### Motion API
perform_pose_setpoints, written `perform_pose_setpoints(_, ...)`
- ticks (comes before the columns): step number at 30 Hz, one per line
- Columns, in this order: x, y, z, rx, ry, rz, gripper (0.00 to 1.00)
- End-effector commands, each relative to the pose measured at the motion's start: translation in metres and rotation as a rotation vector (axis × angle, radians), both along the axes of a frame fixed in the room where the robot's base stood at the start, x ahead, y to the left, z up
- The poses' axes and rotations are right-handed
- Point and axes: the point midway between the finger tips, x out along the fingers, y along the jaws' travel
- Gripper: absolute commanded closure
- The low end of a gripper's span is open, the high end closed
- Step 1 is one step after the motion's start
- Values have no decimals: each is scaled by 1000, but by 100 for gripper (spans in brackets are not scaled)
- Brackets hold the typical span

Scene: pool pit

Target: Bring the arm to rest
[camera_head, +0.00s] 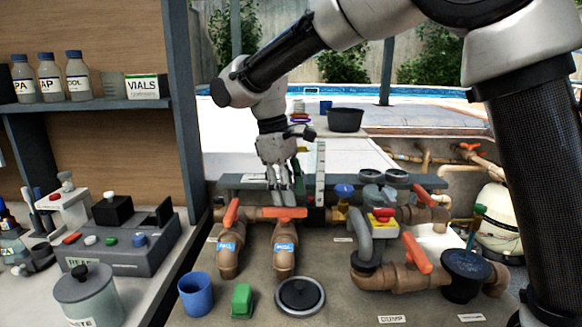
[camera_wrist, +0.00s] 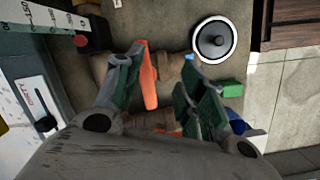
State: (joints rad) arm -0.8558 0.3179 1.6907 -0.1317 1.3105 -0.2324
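My gripper (camera_head: 281,197) points down above the pipework in the head view, at the end of my bent arm. Its fingers are just over an orange valve handle (camera_head: 278,213) that lies crosswise on a brown pipe. In the wrist view my gripper (camera_wrist: 165,72) is open, with its green-padded fingers apart. An orange handle (camera_wrist: 149,78) shows between them, close to the left finger. I cannot tell whether they touch. No held object shows between the fingers.
A second orange handle (camera_head: 231,212) stands just left. A blue cup (camera_head: 196,294), green block (camera_head: 241,299) and round lid (camera_head: 300,295) lie in front. A shelf (camera_head: 100,104) with bottles is at left.

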Motion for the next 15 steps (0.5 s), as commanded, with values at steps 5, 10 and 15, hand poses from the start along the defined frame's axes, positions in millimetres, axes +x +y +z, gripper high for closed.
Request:
perform_pose_setpoints(5,-23,-102,11,110,-61,-265,61)
perform_pose_setpoints(10,-69,-208,15,223,-145,-555,61)
perform_pose_setpoints(15,-131,-294,9,312,-247,-804,61)
